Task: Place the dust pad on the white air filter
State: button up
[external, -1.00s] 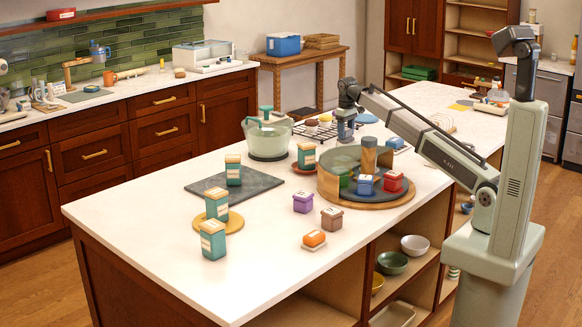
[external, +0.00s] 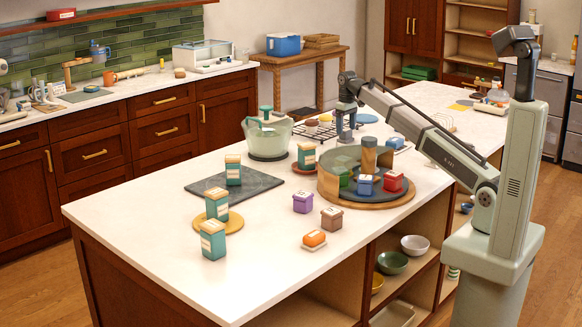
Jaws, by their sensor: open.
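I cannot make out a dust pad or a white air filter with certainty in the external view. A flat yellow piece (external: 460,106) lies on the far right part of the white counter, too small to identify. My gripper (external: 344,140) points down over the far side of the island, beside the dark wire rack and behind the round wooden tray. It is open. Its fingertips are small here, and I see nothing held between them.
The round wooden tray (external: 328,196) holds several small boxes and a tall cylinder. A pale green bowl (external: 268,138) stands left of my gripper. The wire rack (external: 318,133) carries small round items.

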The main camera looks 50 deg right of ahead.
aim_at(346, 130)
notch_tip(346, 130, up, 5)
dwell(0.3)
